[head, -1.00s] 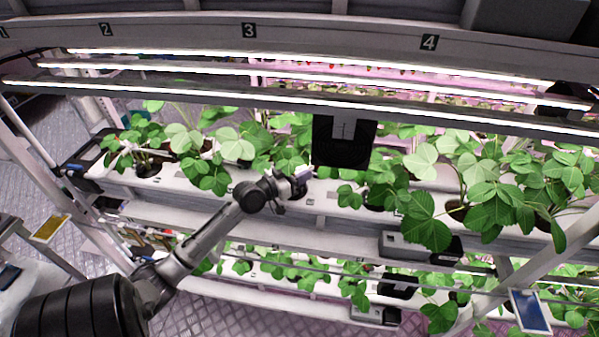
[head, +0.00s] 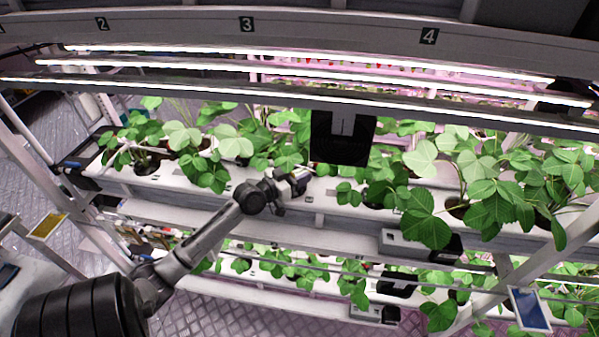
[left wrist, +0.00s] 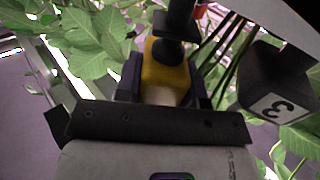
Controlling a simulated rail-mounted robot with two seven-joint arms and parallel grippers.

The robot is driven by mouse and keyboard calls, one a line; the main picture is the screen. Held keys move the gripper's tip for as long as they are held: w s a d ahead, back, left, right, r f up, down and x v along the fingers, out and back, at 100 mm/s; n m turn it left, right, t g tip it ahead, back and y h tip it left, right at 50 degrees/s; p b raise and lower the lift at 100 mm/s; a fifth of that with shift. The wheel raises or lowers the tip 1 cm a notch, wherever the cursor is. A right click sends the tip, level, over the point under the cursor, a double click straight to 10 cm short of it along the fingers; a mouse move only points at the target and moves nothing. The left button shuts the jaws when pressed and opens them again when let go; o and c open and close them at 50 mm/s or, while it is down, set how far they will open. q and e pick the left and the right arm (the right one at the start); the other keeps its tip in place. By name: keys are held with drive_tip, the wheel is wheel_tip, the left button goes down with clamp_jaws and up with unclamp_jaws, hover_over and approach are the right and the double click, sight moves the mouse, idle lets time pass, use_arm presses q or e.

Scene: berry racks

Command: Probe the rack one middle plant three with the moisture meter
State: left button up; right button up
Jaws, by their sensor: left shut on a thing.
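My left gripper (head: 300,180) is at the front edge of the middle white trough (head: 225,192), left of the dark hanging panel. In the left wrist view, my left gripper (left wrist: 165,88) is shut on the moisture meter (left wrist: 167,75), a yellow body with a black upper part. The meter's probe tip is hidden. Plant stems (left wrist: 222,52) rise close on its right, beside a black block marked 3 (left wrist: 278,98). Leaves (head: 290,160) of a strawberry plant hang just behind the gripper in the head view. I cannot tell whether the probe touches the growing medium. My right gripper is not in view.
Light bars (head: 300,72) run above the trough, and a dark panel (head: 342,137) hangs just right of the gripper. Dense plants (head: 490,185) fill the right side. A grey box (head: 405,243) sits on the front rail. A lower trough (head: 290,288) lies below.

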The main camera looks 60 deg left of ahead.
use_arm(q)
drive_tip(key=shift+a+r, duration=0.1)
drive_tip(key=shift+r, duration=0.4)
drive_tip(key=shift+s+r+p, duration=0.1)
drive_tip(key=shift+r+p, duration=0.25)
drive_tip(key=shift+p, duration=0.2)
drive_tip(key=shift+f+b, duration=0.35)
drive_tip(key=shift+f, duration=0.1)
idle(0.5)
drive_tip(key=shift+f, duration=0.1)
idle(0.6)
drive_tip(key=shift+f+b, duration=0.35)
drive_tip(key=shift+f, duration=0.25)
drive_tip(key=shift+f+b, duration=0.55)
drive_tip(key=shift+b, duration=0.1)
drive_tip(key=o, duration=1.1)
drive_tip(key=shift+c, duration=0.2)
drive_tip(key=shift+o, duration=0.4)
